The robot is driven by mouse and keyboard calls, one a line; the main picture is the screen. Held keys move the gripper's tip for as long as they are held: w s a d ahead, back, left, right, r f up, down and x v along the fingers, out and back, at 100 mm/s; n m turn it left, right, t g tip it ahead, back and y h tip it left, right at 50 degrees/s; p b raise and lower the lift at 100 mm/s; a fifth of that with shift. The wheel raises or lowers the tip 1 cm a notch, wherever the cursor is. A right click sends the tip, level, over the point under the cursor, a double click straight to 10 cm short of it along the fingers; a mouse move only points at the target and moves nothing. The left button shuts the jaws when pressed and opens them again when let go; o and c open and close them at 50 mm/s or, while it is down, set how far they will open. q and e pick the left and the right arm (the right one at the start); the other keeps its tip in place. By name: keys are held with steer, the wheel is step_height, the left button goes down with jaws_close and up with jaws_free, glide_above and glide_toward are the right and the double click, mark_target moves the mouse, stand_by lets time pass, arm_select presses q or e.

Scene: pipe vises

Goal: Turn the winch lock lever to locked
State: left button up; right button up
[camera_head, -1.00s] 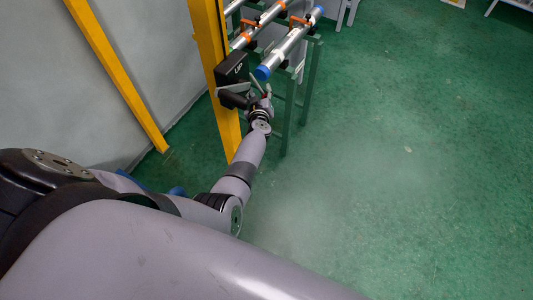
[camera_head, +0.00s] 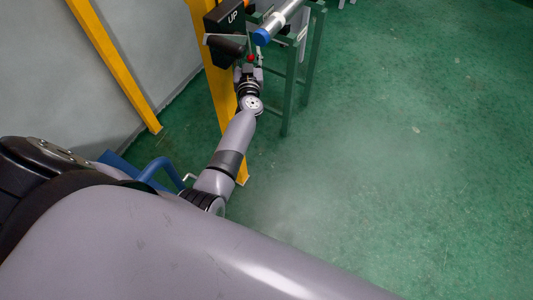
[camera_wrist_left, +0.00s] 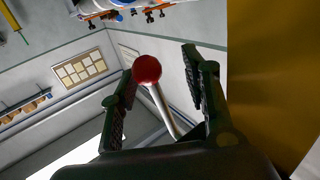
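The winch is a black box marked "UP" (camera_head: 224,17) on a yellow post (camera_head: 222,95) at the top of the head view. A lever with a red ball knob (camera_head: 250,58) shows beside it. In the left wrist view the red knob (camera_wrist_left: 146,69) and its silver rod (camera_wrist_left: 163,108) lie between the two fingers. My left gripper (camera_wrist_left: 158,66) is open around the lever, with gaps visible on both sides. In the head view my left gripper (camera_head: 250,66) is just below the winch, its fingers small and partly unclear. My right gripper is not in view.
A silver pipe with a blue end (camera_head: 262,37) lies on a green stand (camera_head: 291,95) right of the gripper. A blue tubular object (camera_head: 160,168) is at left, partly behind my arm. Another yellow beam (camera_head: 115,65) leans by the wall. The green floor (camera_head: 410,170) at right is open.

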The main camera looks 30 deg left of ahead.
arm_select(q)
steer(key=p+v, duration=0.6)
steer(key=v, duration=1.1)
steer(key=s+d+f+m+g+h, duration=0.2)
steer(key=s+d+f+m+h, duration=0.1)
steer(key=f, duration=0.8)
steer(key=s+d+f+m+g+h+b, duration=0.1)
steer(key=s+d+f+h, duration=0.4)
steer(key=f, duration=0.6)
steer(key=shift+s+d+f+m+g, duration=0.3)
steer(key=shift+d+f+m+g, duration=0.1)
steer(key=shift+d+m, duration=0.5)
